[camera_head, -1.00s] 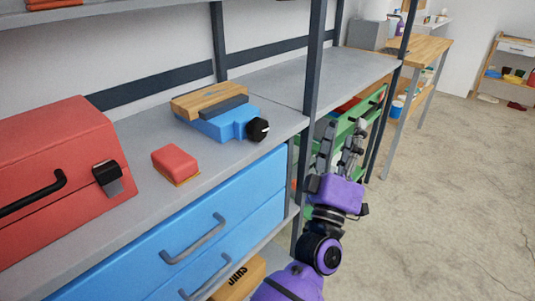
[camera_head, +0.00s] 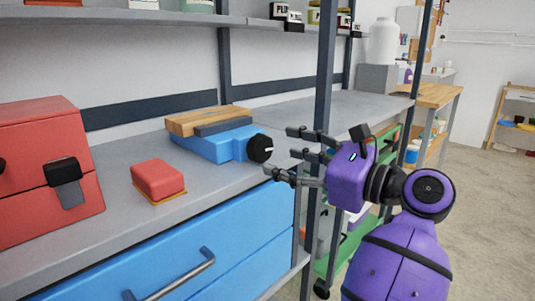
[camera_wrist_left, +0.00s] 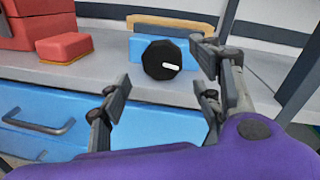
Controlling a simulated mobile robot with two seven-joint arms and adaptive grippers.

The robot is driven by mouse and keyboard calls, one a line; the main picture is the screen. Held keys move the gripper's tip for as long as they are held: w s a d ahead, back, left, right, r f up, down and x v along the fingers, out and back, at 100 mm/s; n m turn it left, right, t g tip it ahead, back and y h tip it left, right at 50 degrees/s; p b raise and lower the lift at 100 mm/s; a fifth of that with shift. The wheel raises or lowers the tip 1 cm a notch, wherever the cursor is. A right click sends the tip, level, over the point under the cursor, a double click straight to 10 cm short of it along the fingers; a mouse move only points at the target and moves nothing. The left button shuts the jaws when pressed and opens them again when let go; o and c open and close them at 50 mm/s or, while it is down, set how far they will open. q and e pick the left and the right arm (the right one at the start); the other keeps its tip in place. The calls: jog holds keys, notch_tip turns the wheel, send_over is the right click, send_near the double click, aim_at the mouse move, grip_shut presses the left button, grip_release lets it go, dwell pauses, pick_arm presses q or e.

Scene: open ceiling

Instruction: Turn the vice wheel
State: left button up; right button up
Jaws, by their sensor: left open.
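The blue vice (camera_head: 220,143) lies on the grey shelf, with a wooden block (camera_head: 207,120) at its back. Its black wheel (camera_head: 260,148) faces right, toward my left gripper. My left gripper (camera_head: 283,153) is open and empty, its fingers pointing at the wheel from the right, close to it. In the left wrist view the wheel (camera_wrist_left: 161,60) shows whole, with a small white mark, ahead of and between the open fingers (camera_wrist_left: 163,75). I see no contact with it. My right gripper is not in view.
A red toolbox (camera_head: 45,165) and a red box-shaped item (camera_head: 158,181) stand left of the vice. A dark shelf post (camera_head: 322,100) rises close behind my left gripper. Blue drawers (camera_head: 215,255) lie below the shelf. Open floor lies to the right.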

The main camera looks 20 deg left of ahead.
aim_at(264, 150)
pick_arm(q)
jog(key=x, duration=0.5)
jog(key=shift+a, duration=0.2)
